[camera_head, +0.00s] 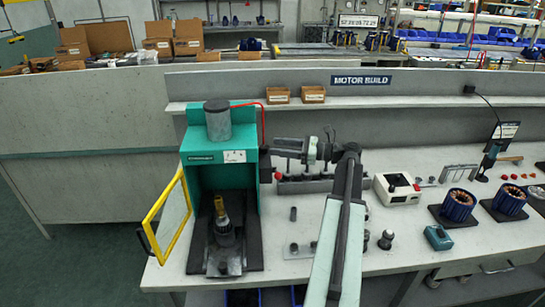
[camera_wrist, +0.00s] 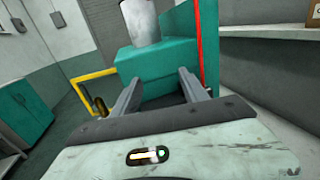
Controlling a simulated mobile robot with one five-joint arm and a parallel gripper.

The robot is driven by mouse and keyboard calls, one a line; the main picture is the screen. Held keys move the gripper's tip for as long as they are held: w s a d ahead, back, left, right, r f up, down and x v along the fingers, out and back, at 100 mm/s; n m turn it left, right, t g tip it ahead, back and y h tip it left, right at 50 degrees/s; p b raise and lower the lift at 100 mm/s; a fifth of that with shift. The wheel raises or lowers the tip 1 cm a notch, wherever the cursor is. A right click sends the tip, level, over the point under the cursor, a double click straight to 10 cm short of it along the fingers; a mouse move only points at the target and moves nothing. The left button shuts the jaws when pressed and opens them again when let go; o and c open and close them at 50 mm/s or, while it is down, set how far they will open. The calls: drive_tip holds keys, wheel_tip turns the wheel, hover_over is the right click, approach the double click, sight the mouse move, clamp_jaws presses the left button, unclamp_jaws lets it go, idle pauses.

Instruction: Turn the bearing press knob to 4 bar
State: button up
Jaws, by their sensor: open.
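The bearing press (camera_head: 205,143) is a teal machine with a grey cylinder on top at the left of the bench. It also shows ahead of my gripper in the wrist view (camera_wrist: 150,62). A dark block (camera_head: 265,164) is on its right side, with a small red part close by. I cannot make out the knob or its scale for certain. My gripper (camera_head: 275,147) is just right of the press's upper part, pointing left at it. In the wrist view my gripper (camera_wrist: 159,76) has its fingers apart, with nothing seen held between them.
The press's yellow-framed guard (camera_head: 166,216) stands swung out at the left. A red hose (camera_head: 263,122) runs down the press's right side. A shelf (camera_head: 390,103) backs the bench. A dark rack (camera_head: 305,184) and a white box (camera_head: 397,188) stand to the right.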

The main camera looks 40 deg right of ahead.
sight(264, 149)
drive_tip(key=s+d+f+m+t+h+b, duration=0.1)
drive_tip(key=d+f+h+b, duration=0.1)
drive_tip(key=d+f, duration=0.25)
drive_tip(key=r+x, duration=0.1)
drive_tip(key=x, duration=0.6)
drive_tip(key=shift+w+p, duration=0.3)
drive_tip(key=shift+p, duration=0.15)
drive_tip(key=shift+r, duration=0.1)
clamp_jaws()
